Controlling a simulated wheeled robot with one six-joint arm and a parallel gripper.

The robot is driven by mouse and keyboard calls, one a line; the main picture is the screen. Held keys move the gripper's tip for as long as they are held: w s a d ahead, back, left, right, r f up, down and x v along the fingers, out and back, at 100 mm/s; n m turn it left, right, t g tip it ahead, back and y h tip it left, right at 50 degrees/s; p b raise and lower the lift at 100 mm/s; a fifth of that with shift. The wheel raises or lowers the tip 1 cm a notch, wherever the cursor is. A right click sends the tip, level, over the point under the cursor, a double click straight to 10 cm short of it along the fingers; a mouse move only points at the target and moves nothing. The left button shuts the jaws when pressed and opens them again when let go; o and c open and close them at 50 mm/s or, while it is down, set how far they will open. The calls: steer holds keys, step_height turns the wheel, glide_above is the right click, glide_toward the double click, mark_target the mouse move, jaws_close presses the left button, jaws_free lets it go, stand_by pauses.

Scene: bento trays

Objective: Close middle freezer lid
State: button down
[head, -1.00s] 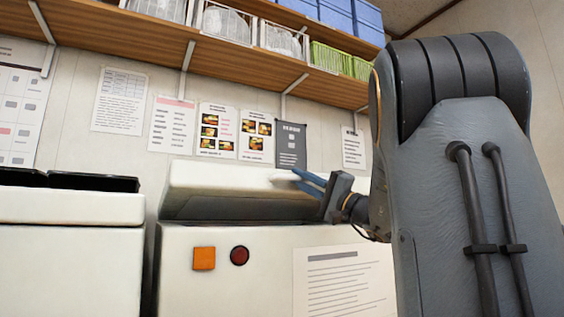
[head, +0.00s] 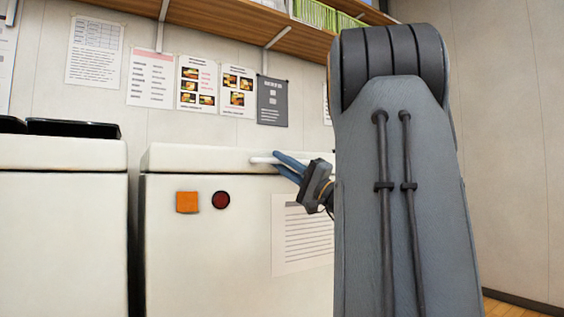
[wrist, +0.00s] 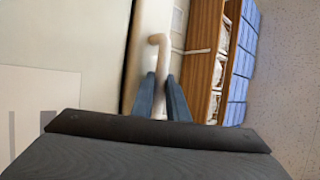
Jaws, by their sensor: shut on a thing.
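The white freezer (head: 235,250) has an orange square and a round red button on its front. Its white lid (head: 195,157) lies level on the body, with no open gap visible along the front edge. A pale bar handle (head: 258,160) sticks out at the lid's front; it also shows in the wrist view (wrist: 159,40). My gripper (head: 277,161) has its blue fingers shut on the handle. In the wrist view the fingers (wrist: 161,82) stand on either side of it. The right part of the lid is hidden behind my arm.
Another white freezer (head: 60,225) stands to the left with black trays (head: 72,128) on top, a narrow gap between them. A wooden shelf (head: 215,27) with baskets runs above. Posters hang on the wall behind. Open floor shows at the lower right.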

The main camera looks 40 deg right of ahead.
steer(key=c, duration=2)
jaws_free()
steer(key=shift+w+f, duration=0.2)
steer(key=shift+f, duration=0.55)
steer(key=shift+s, duration=0.1)
steer(key=r+p+v, duration=0.1)
steer(key=p+v, duration=0.2)
steer(key=v, duration=0.4)
steer(key=shift+s+p, duration=0.3)
steer(key=shift+s, duration=0.15)
